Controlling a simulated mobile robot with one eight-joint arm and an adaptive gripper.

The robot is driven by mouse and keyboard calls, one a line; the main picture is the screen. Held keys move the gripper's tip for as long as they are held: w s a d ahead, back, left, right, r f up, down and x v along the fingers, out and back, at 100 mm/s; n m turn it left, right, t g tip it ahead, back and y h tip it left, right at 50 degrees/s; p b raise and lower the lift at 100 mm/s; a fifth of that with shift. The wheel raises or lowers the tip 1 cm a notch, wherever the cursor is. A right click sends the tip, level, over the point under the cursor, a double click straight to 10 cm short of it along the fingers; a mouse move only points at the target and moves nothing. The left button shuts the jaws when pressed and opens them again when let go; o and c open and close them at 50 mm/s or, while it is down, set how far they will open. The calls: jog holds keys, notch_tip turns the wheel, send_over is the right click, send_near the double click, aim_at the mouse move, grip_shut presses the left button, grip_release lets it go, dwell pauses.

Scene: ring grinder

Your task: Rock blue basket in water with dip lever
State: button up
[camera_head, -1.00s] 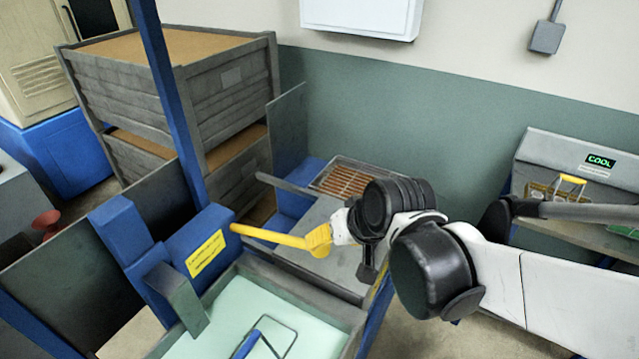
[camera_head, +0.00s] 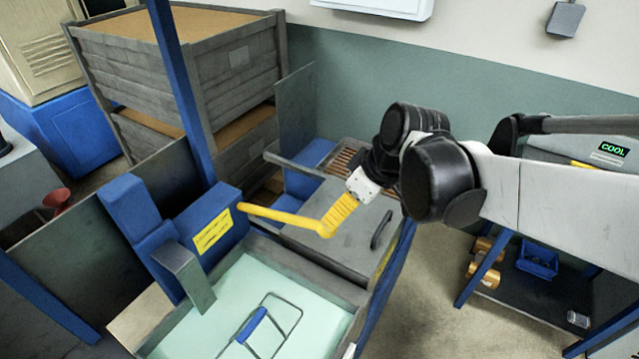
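The yellow dip lever (camera_head: 284,217) sticks out to the right from a blue housing with a yellow label (camera_head: 212,231). Its ribbed yellow end (camera_head: 340,212) angles up to the right. My gripper (camera_head: 364,186) is at the tip of that ribbed end; its fingers are hard to make out, so I cannot tell whether they grip it. Below, a tank (camera_head: 205,325) holds pale green water. The basket's blue handle (camera_head: 253,325) and thin wire frame show at the water; the rest of the basket is hidden.
A grey lid with a dark handle (camera_head: 381,230) and an orange-brown grate lie behind the lever. Stacked grey crates (camera_head: 240,60) stand at the back left. At the right, a bench carries a green "COOL" display (camera_head: 612,149), with a blue bin (camera_head: 538,260) below.

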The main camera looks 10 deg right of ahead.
jog(key=w+a+f+n+b, duration=0.1)
jog(key=f, duration=0.2)
jog(key=w+a+f+n+b, duration=0.1)
jog(key=f+n, duration=0.1)
jog(key=f, duration=0.1)
jog(key=w+a+f+n+g+b, duration=0.1)
jog(key=f, duration=0.3)
jog(key=shift+w+n+y, duration=0.3)
jog(key=shift+w+n, duration=0.05)
jog(key=shift+n, duration=0.05)
